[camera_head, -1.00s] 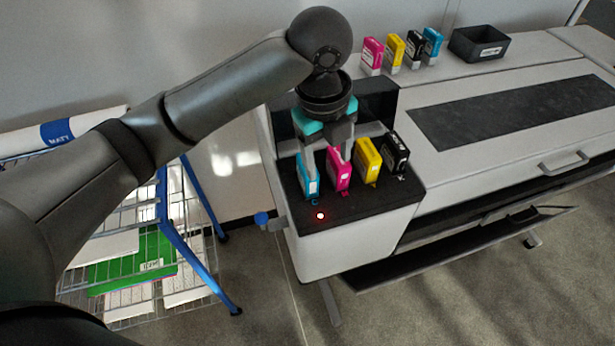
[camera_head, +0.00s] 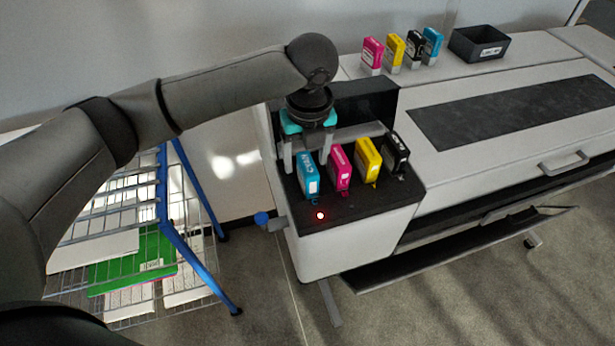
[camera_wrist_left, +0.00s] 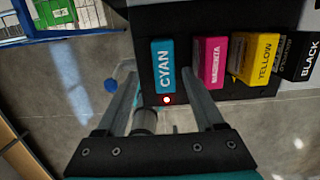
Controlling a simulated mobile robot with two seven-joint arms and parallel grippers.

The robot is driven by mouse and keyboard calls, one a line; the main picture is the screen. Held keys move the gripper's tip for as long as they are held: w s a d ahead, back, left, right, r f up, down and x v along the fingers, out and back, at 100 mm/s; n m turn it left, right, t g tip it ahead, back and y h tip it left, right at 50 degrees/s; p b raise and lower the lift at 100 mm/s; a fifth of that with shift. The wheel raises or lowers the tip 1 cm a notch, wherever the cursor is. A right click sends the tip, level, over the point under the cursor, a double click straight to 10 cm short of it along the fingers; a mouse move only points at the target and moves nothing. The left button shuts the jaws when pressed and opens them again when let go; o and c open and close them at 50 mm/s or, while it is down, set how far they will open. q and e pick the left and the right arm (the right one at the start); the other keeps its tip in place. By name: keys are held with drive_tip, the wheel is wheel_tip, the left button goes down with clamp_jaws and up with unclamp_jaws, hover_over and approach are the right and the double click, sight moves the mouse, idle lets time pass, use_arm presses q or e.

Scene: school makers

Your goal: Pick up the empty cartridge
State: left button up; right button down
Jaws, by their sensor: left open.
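Four slots in the printer's black bay hold a cyan cartridge (camera_head: 308,180), a magenta cartridge (camera_head: 340,170), a yellow cartridge (camera_head: 368,162) and a black cartridge (camera_head: 396,157). A red light (camera_head: 320,216) glows in front of the cyan one, marking it out from the others. My left gripper (camera_head: 306,162) is open and empty, above and just behind the cyan cartridge. In the left wrist view the cyan cartridge (camera_wrist_left: 162,64) appears between the two fingers; I cannot tell whether they touch it. My right gripper is not in view.
Another set of cartridges (camera_head: 397,52) stands on the printer's top at the back, beside a dark labelled bin (camera_head: 479,43). The magenta cartridge is close to the right finger. A blue-framed wire rack (camera_head: 190,240) stands at the left. A blue-tipped lever (camera_head: 262,219) projects at the bay's left.

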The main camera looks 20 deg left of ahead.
sight(308, 164)
use_arm(q)
drive_tip(key=shift+w+f, duration=0.2)
drive_tip(key=shift+f, duration=0.7)
drive_tip(key=shift+w+f, duration=0.15)
drive_tip(key=shift+f, duration=0.75)
drive_tip(key=shift+w+f, duration=0.2)
drive_tip(key=shift+f, duration=0.7)
drive_tip(key=shift+c, duration=0.3)
clamp_jaws()
drive_tip(key=shift+r, duration=0.1)
